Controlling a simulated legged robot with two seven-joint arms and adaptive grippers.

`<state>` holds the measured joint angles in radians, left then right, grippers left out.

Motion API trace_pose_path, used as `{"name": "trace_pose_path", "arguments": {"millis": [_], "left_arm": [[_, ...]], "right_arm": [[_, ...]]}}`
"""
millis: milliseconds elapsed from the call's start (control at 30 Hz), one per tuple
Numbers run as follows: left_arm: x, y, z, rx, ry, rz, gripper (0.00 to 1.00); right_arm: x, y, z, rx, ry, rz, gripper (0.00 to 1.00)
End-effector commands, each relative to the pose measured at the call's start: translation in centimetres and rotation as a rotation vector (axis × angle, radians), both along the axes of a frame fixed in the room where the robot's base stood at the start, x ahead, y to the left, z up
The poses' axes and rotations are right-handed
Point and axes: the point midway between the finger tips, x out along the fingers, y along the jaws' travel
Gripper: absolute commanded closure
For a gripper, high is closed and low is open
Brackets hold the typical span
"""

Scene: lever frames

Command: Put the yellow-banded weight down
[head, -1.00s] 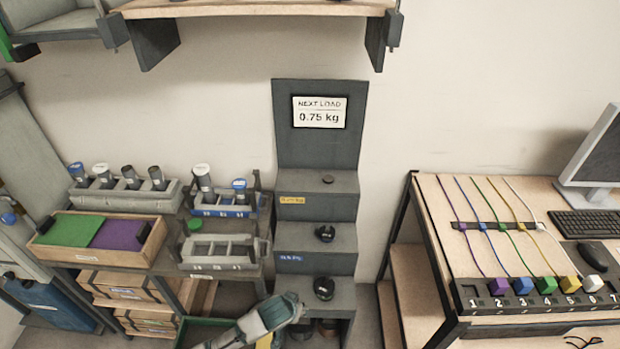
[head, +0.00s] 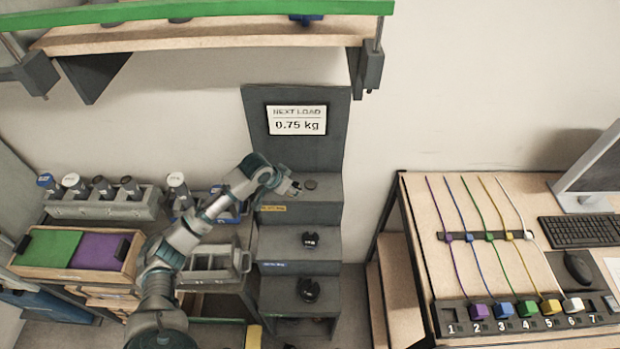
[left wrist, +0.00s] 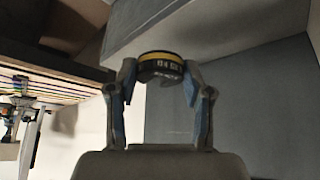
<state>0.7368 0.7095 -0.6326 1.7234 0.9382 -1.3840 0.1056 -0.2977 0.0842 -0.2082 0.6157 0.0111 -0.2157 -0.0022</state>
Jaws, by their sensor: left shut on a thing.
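The yellow-banded weight (left wrist: 162,66) is a short black disc with a yellow band and pale lettering, seen between the fingers in the left wrist view. My left gripper (head: 292,187) is shut on it, beside the top step of the grey stepped stand (head: 300,212) in the head view. The weight itself is hard to make out there. A yellow label (head: 273,208) marks this step's front. I cannot tell whether the held weight touches the stand. My right gripper is not in view.
Dark weights sit on the middle step (head: 311,239) and lower step (head: 309,289). A shelf (head: 210,32) hangs above. Racks with grey cylinders (head: 105,187) stand left; a desk with coloured cables (head: 500,240) stands right.

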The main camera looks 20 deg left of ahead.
Motion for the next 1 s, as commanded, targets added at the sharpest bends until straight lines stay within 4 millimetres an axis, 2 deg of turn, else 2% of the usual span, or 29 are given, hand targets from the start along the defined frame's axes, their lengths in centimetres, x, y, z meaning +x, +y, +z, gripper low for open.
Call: {"name": "trace_pose_path", "arguments": {"millis": [100,200,333,500,733,967,1000], "left_arm": [[3.3,-1.5,0.0,-0.005,-0.003,0.002,0.95],[5.4,-2.7,-0.3,-0.005,-0.003,0.002,0.95],[7.2,-3.4,-0.6,-0.003,-0.003,0.002,0.95],[7.8,-3.7,-1.2,0.000,-0.001,0.001,0.95],[7.8,-3.7,-4.1,-0.001,-0.001,0.002,0.95],[7.8,-3.7,-4.3,-0.001,-0.003,0.001,0.95],[7.8,-3.7,-4.4,-0.001,-0.001,0.002,0.42]], "right_arm": [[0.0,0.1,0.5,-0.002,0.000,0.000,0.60],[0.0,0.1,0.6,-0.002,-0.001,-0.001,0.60],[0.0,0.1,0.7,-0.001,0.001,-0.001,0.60],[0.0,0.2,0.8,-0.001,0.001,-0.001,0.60],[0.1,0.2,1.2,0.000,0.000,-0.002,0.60],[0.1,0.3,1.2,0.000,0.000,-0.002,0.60],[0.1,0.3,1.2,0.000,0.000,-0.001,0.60]]}}
